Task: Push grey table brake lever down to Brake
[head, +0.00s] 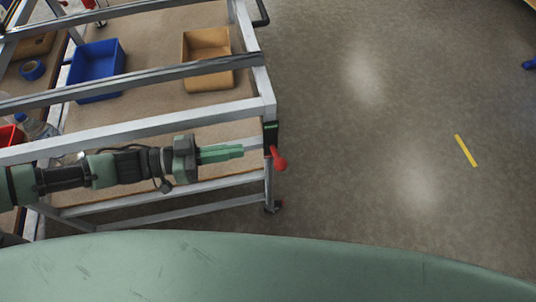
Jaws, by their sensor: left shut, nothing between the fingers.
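The grey metal table frame (180,123) stands at the left of the head view. A brake lever with a red knob (279,160) sits on the frame's near right corner, below a dark plate with green marks (271,131). The lever points down and to the right from the plate; its wording is too small to read. My left gripper (242,151) reaches in from the left, its green fingers shut and empty. The fingertips are just left of the lever, and I cannot tell whether they touch the frame post. My right gripper is not in view.
On the table's shelf stand a blue bin (96,72) and a tan bin (208,60). A blue tape roll (32,70) and a bottle (38,126) are at the left. The floor right of the table is open, with a yellow strip (466,150) on it.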

